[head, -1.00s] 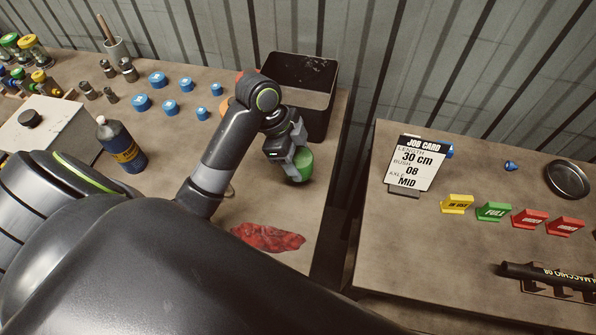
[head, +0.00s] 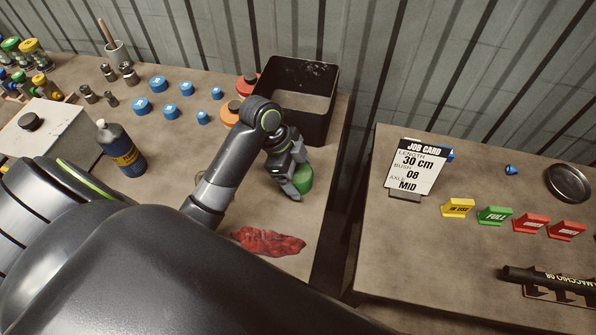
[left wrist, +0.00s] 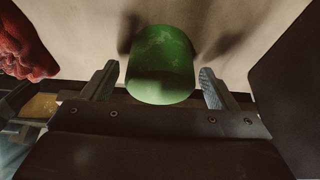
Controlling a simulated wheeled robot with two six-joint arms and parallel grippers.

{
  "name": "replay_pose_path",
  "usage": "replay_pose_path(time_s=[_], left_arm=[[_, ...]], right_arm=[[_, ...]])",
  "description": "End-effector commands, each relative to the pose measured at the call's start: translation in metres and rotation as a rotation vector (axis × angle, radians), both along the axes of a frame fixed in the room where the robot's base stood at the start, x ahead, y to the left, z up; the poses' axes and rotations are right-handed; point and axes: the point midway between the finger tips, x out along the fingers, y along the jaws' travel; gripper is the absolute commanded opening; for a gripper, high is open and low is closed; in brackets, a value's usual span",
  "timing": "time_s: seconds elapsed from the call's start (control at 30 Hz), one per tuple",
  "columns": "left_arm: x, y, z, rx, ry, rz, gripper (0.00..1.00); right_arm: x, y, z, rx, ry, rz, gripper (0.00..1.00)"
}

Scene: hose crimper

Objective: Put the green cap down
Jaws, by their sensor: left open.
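The green cap (head: 304,179) stands on the left bench, in front of the black bin and near the bench's right edge. My left gripper (head: 290,187) is down at the cap, and its fingers hide part of it in the head view. In the left wrist view the green cap (left wrist: 161,66) sits between the two spread fingers of my left gripper (left wrist: 158,84), with a gap on each side. The cap appears to rest on the bench surface. My right gripper is not in view.
A black open bin (head: 297,96) stands behind the cap. A red rag (head: 268,242) lies in front of it. Orange-topped parts (head: 232,112), several blue caps (head: 158,84) and a dark bottle (head: 121,148) are to the left. A gap separates the right bench (head: 420,250), which holds the job card (head: 416,166).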

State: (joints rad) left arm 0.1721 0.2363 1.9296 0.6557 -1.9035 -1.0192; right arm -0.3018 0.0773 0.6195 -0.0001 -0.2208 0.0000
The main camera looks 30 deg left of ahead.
Motion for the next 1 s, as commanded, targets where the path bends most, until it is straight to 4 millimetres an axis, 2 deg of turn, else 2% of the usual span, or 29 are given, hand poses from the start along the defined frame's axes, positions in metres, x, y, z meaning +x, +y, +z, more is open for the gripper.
replay_pose_path(time_s=[0.27, 0.7, 1.0], left_arm=[[0.0, 0.004, 0.01, 0.003, -0.003, -0.001, 0.81], [-0.008, 0.035, 0.087, 0.005, -0.004, -0.001, 0.81], [-0.011, 0.044, 0.112, 0.001, -0.001, -0.001, 0.81]], right_arm=[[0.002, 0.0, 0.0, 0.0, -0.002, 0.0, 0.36], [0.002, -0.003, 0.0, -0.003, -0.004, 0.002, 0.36], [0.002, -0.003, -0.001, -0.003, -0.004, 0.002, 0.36]])
